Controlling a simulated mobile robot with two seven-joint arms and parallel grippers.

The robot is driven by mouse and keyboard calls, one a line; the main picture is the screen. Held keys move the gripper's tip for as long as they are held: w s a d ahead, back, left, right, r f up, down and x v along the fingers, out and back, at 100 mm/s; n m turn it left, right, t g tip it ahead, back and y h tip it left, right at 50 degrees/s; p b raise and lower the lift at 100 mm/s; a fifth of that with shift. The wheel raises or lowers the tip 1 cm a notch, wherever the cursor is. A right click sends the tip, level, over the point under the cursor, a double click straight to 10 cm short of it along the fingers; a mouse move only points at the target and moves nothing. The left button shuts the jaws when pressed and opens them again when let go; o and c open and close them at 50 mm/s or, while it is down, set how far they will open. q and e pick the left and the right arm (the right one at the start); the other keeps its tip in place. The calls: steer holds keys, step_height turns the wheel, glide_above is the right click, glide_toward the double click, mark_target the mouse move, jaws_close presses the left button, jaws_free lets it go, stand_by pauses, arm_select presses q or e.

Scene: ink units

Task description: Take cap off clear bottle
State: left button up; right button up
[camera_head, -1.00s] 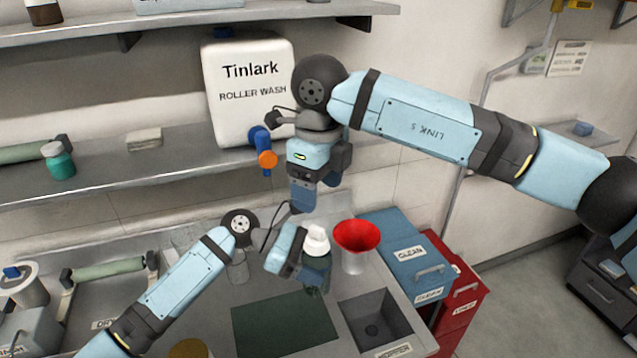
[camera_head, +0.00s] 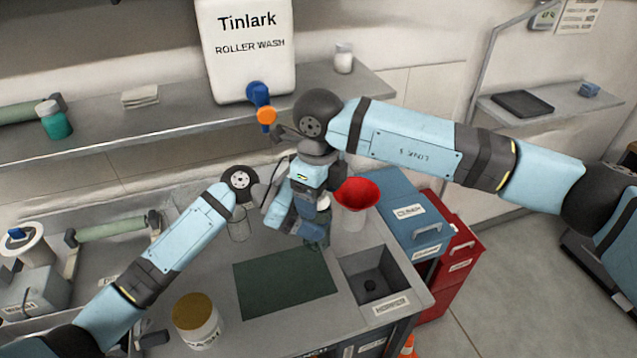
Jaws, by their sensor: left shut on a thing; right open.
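The see-through bottle (camera_head: 318,236) is upright above the bench, behind the green mat; it looks dark against the background. My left gripper (camera_head: 308,228) is shut on its side. The white cap (camera_head: 323,202) sits at the bottle's top and is partly hidden by my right gripper. My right gripper (camera_head: 312,204) comes down from above, open, with its fingers at the cap. Whether the fingers touch the cap I cannot tell.
A red funnel (camera_head: 357,194) stands in a clear container close to the right of the bottle. A green mat (camera_head: 285,279) lies in front, with a sink (camera_head: 379,276) to its right. A jar (camera_head: 198,322) stands front left. A white jug (camera_head: 247,55) is on the shelf.

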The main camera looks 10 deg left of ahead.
steer(key=c, duration=1)
steer(key=shift+r, duration=0.15)
steer(key=shift+r, duration=0.95)
